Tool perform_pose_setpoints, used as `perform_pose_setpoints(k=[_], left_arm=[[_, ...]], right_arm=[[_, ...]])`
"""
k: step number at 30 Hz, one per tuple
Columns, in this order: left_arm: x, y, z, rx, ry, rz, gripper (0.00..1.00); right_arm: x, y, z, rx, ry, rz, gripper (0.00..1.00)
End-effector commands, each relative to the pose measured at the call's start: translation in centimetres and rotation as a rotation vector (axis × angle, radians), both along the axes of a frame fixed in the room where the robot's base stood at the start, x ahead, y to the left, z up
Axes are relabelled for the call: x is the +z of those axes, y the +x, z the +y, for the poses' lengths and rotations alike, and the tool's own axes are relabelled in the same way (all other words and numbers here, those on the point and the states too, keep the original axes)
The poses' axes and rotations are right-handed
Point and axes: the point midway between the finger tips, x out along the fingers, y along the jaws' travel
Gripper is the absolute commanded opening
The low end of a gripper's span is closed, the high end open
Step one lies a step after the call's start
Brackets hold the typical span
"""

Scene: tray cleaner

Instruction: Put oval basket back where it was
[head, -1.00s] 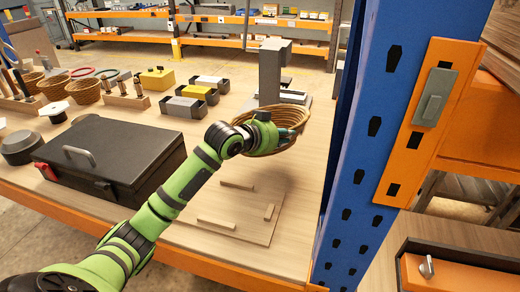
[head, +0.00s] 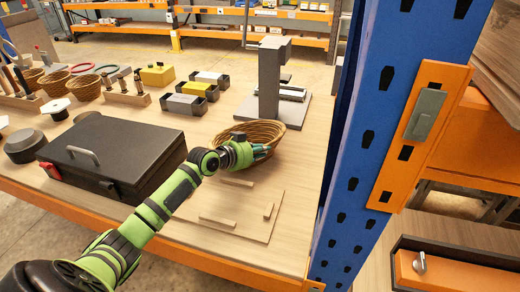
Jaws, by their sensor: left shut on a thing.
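The oval basket (head: 268,132) is woven and tan, in the right middle of the head view. It is just beyond the thin wooden board with raised strips (head: 232,226) on the table. My left gripper (head: 263,151) is shut on the near rim of the basket and hides part of it. The basket's opening faces up; I cannot tell whether its bottom touches the table. My right gripper is not in view.
A grey stand (head: 271,82) on a flat base is behind the basket. A black case (head: 110,165) lies left of my arm. A blue post (head: 372,110) rises close on the right. Small bins (head: 184,104) and more baskets (head: 86,88) stand farther left.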

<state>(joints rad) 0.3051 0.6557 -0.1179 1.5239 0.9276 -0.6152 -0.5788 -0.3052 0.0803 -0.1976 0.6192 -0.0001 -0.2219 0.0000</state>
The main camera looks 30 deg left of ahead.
Motion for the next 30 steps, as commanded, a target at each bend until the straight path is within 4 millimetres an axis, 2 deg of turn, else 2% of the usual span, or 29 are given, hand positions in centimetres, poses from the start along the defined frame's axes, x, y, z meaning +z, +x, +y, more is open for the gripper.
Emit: perform_pose_setpoints(k=[3,4,5,17,19,23,30], left_arm=[[-0.1,0.1,0.0,-0.001,0.002,-0.005,0.00],[-0.1,0.0,0.0,0.000,0.001,0.000,0.32],[-0.1,0.0,0.0,0.000,0.001,0.000,0.44],[0.2,0.0,0.0,0.000,0.000,0.000,0.45],[0.2,-0.5,0.2,0.000,0.002,0.000,0.45],[0.7,-2.1,0.6,-0.001,0.005,0.002,0.45],[2.5,-6.6,1.6,-0.002,0.004,0.002,0.45]], right_arm=[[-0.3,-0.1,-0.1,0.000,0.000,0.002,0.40],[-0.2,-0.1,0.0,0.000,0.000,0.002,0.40],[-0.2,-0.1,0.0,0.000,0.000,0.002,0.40],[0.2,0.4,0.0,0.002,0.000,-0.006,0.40],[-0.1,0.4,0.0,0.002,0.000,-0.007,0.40],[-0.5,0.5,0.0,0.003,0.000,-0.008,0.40],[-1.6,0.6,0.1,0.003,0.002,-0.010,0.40]])
